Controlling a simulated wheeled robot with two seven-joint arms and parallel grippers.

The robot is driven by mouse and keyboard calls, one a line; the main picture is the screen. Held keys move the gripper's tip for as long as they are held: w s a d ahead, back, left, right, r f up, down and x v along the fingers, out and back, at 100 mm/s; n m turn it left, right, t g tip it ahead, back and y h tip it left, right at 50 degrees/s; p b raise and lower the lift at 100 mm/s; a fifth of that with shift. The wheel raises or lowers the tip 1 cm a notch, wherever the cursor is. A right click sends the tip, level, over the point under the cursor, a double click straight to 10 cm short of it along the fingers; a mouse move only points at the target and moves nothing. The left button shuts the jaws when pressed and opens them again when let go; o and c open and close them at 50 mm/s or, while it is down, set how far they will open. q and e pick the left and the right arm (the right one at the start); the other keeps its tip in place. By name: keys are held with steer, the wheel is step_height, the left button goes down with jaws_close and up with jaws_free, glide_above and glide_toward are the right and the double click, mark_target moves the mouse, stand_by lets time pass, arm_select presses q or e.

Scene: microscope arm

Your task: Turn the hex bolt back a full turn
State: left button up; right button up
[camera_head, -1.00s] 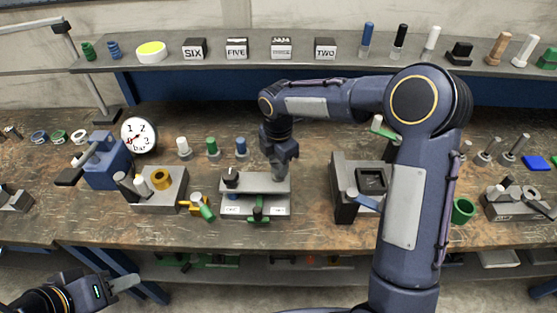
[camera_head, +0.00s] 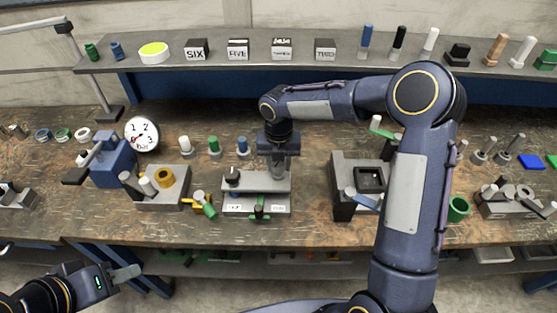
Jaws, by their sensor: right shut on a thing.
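A grey fixture (camera_head: 258,184) with a black knob (camera_head: 232,174) at its left end stands on the middle of the workbench. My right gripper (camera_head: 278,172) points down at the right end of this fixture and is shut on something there. The hex bolt itself cannot be made out; the fingers hide what they hold, so I cannot confirm that it is the bolt. My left gripper (camera_head: 126,273) is at the lower left, in front of the bench and far from the fixture. Its fingers overlap in this view, so their opening cannot be seen.
A block with a yellow ring (camera_head: 165,178) stands left of the fixture, with a blue vise (camera_head: 110,165) and a gauge (camera_head: 141,134) beyond. A shelf (camera_head: 340,58) with labelled blocks runs behind.

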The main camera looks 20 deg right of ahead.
steer(key=n, duration=0.2)
steer(key=shift+s+f+n, duration=0.1)
steer(key=shift+f+n, duration=0.05)
steer(key=shift+n, duration=0.25)
steer(key=shift+n+p, duration=0.35)
steer(key=shift+n, duration=1.15)
steer(key=o, duration=1)
steer(key=shift+c, duration=0.2)
